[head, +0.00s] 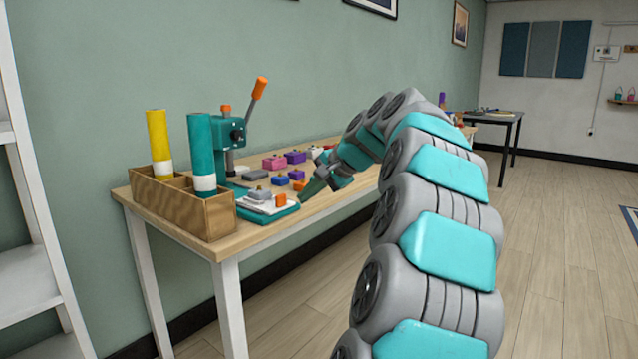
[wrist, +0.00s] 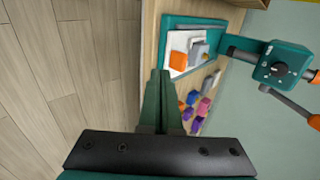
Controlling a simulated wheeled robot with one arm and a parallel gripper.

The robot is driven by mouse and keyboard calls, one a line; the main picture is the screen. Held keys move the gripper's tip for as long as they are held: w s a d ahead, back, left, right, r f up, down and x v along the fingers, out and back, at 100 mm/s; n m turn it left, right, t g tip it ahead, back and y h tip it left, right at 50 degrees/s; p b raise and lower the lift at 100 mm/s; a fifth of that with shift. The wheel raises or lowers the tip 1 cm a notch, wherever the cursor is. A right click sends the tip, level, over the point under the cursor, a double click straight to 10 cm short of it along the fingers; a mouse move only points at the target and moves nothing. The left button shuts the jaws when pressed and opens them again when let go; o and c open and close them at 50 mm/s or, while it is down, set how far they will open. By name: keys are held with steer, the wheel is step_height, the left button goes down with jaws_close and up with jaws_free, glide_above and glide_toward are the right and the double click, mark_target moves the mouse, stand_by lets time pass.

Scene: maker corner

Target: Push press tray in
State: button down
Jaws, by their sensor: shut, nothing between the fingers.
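The teal press (head: 231,133) stands at the back of the wooden table, its orange-tipped lever raised; it also shows at right in the wrist view (wrist: 280,66). Its flat teal press tray (head: 284,213) lies out toward the table's front edge. A white sheet, a grey block (head: 260,194) and an orange block (head: 281,200) are on the tray. In the wrist view the tray (wrist: 205,21) lies just beyond my fingertips. My gripper (head: 304,197) is shut and empty, pointing down beside the tray's right front corner. I cannot tell if it touches the tray.
A wooden box (head: 208,213) holding a yellow-and-white roll (head: 158,140) and a teal-and-white roll (head: 201,145) stands left of the tray. Several small coloured blocks (head: 274,163) lie right of the press. Open floor (head: 560,270) lies in front of the table (head: 165,222).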

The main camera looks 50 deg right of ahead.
mark_target(282, 200)
steer(key=w, duration=0.2)
steer(key=w+f, duration=0.1)
steer(key=w, duration=0.2)
steer(key=shift+a, duration=0.2)
steer(key=shift+w+p, duration=0.1)
steer(key=shift+p, duration=0.2)
